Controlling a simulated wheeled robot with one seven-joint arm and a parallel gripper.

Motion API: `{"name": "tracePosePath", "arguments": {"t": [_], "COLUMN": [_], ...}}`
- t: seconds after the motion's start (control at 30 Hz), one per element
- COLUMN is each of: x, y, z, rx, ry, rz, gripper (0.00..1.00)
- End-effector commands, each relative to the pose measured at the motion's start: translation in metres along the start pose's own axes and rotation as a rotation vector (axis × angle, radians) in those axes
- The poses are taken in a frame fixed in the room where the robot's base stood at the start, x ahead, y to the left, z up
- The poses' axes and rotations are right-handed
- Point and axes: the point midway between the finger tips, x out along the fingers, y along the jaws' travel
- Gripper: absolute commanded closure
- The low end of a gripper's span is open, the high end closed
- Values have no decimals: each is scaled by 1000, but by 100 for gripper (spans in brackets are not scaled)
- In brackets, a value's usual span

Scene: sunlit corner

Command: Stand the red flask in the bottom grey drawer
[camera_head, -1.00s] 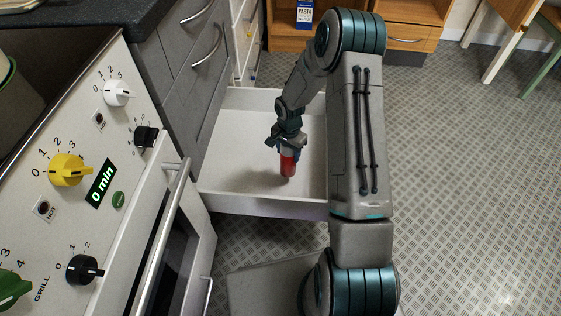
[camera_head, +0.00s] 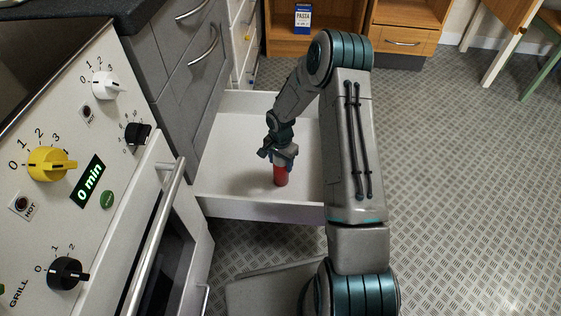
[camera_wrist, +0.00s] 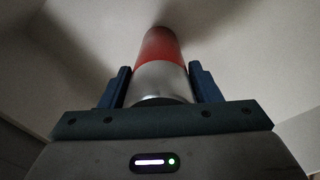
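The red flask (camera_head: 281,176) is upright inside the open bottom grey drawer (camera_head: 235,195), with its base at or close to the drawer floor. Any small gap under it cannot be told. My gripper (camera_head: 283,162) is above it, pointing down, with its fingers around the flask's upper part. In the wrist view, the flask's red body (camera_wrist: 160,46) and silver end (camera_wrist: 162,82) lie between the two blue fingers of my gripper (camera_wrist: 160,70). The fingers sit close against both sides and appear shut on it. The drawer looks otherwise empty where visible.
The cooker (camera_head: 90,160) with knobs and an oven handle is at the left, near the drawer's front. Closed grey drawers (camera_head: 185,75) stand behind it. A wooden cabinet (camera_head: 385,30) with a pasta box (camera_head: 303,17) is at the back. The floor (camera_head: 470,190) at right is clear.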

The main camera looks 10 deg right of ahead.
Motion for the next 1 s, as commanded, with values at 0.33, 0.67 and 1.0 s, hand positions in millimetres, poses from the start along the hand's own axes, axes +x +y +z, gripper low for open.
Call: {"name": "tracePosePath", "arguments": {"t": [0.33, 0.67, 1.0], "x": [-1, -53, -114], "y": [0, 0, 0], "z": [0, -1, 0], "rx": [1, 0, 0], "ry": [0, 3, 1], "rz": [0, -2, 0], "gripper": [26, 26, 26]}}
